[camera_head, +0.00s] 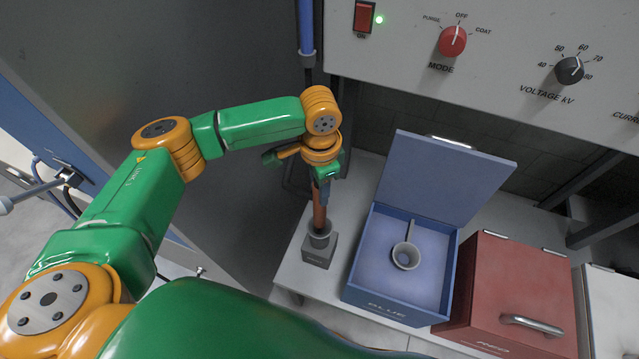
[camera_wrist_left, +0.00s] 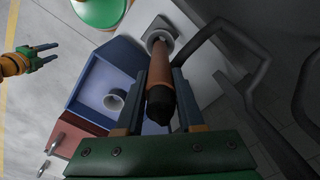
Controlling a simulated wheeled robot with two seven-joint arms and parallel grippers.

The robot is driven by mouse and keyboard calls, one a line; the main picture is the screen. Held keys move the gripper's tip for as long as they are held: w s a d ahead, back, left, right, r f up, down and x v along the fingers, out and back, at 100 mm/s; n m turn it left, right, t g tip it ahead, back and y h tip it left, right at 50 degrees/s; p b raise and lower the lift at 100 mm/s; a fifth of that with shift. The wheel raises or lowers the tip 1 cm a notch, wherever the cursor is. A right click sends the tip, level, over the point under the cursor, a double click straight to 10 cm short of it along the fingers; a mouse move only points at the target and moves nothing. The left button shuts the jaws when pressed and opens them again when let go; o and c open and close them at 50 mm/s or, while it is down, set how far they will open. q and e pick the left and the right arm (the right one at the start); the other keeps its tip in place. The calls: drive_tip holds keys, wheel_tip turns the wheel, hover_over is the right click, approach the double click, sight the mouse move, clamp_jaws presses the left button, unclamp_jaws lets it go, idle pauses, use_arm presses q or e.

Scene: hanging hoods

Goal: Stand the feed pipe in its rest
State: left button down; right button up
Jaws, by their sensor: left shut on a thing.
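The feed pipe (camera_head: 319,214) is copper-brown and close to upright; its dark tip shows in the left wrist view (camera_wrist_left: 160,100). My left gripper (camera_head: 322,190) is shut on its upper part, with a finger on each side of the pipe in the wrist view. The rest (camera_head: 318,251) is a small grey block with a round collar, on the left end of the bench. The pipe's lower end is at the collar and appears inside it; how deep it sits is hidden. My right gripper (camera_wrist_left: 40,55) shows in the wrist view, open and empty, away from the bench.
An open blue box (camera_head: 375,285) holding a grey cup with a handle (camera_head: 406,256) stands right of the rest. A shut red box (camera_head: 515,290) is beside it. A control panel (camera_head: 500,50) overhangs the back. A blue-and-black hanging tube (camera_head: 307,40) is behind my left wrist.

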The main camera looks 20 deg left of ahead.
sight(320, 215)
use_arm(q)
drive_tip(key=shift+f, duration=0.1)
idle(0.3)
drive_tip(key=shift+f+b, duration=1.3)
drive_tip(key=shift+f, duration=1.4)
drive_tip(key=shift+f+b, duration=1.55)
drive_tip(key=shift+f, duration=1.75)
drive_tip(key=shift+c, duration=2.2)
unclamp_jaws()
drive_tip(key=shift+r, duration=0.15)
wheel_tip(320, 215, up, 7)
